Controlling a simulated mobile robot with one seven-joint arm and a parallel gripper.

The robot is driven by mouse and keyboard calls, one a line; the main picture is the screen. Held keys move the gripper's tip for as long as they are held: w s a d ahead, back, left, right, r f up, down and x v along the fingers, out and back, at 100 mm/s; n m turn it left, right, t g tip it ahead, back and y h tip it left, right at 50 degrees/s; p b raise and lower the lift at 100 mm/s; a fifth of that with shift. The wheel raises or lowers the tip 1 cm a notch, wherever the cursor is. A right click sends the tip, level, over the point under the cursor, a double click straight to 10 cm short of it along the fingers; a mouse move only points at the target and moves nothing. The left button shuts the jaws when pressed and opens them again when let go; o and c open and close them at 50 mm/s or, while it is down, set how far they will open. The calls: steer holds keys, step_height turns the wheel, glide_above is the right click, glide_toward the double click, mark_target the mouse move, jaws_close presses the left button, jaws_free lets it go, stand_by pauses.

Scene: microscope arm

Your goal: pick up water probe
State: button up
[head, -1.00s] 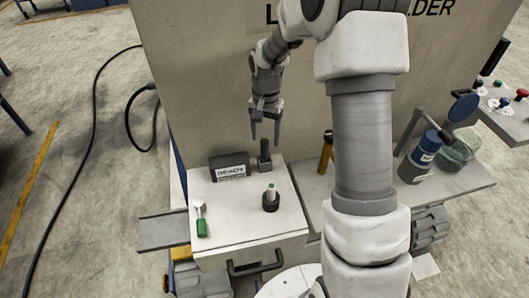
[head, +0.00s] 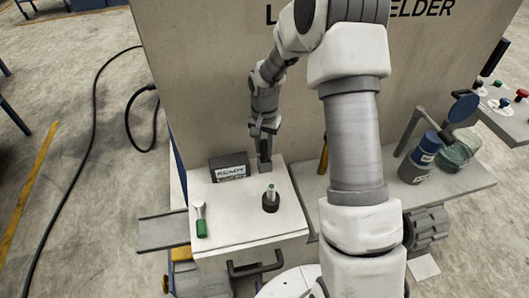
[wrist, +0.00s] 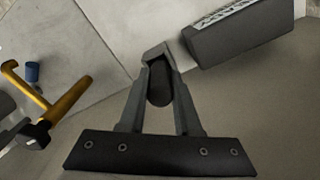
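A dark upright stick-like object (head: 265,164) stands at the back edge of the white worktop, beside the READY box; it may be the water probe, but no label shows. In the wrist view the dark object (wrist: 160,84) fills the gap between my fingers. My gripper (head: 264,150) points down over it, and its fingers (wrist: 160,72) look closed in on both sides of it. The lower part of the object is hard to make out.
The dark READY box (head: 230,167) is close to my gripper, also in the wrist view (wrist: 237,29). A tall beige panel (head: 205,90) rises behind. A blue container (head: 421,158) stands at right.

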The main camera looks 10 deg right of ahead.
jaws_close()
steer(key=shift+r, duration=0.15)
